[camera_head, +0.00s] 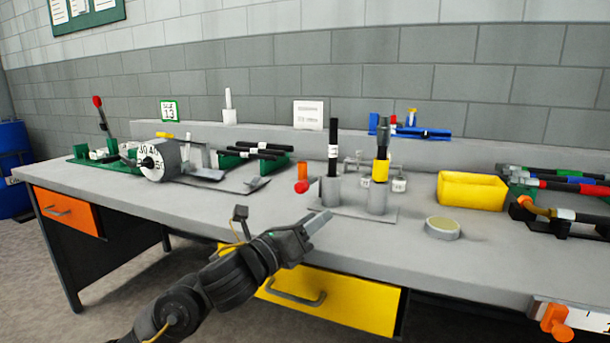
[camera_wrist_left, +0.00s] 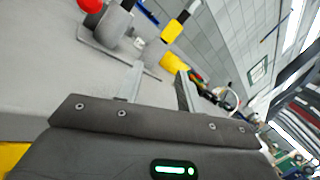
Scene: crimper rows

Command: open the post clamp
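Two grey cylindrical holders stand on a flat grey plate (camera_head: 352,211) near the table's middle. The left holder (camera_head: 330,191) carries an upright black rod (camera_head: 333,148) and has a red ball knob (camera_head: 302,187) at its left side. The right holder (camera_head: 377,199) carries a post with a yellow band (camera_head: 380,170). I cannot tell for sure which part is the post clamp. My left gripper (camera_head: 318,222) is in front of the plate, apart from the knob. In the left wrist view its fingers (camera_wrist_left: 160,72) are spread with nothing between them. My right gripper is not in view.
A yellow bin (camera_head: 472,190) and a round tin (camera_head: 442,228) stand to the right. A grey drum with numbers (camera_head: 158,159) stands left. Racks of tools line the right side. An orange knob (camera_head: 556,322) sits at the front right edge. The table's front left is clear.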

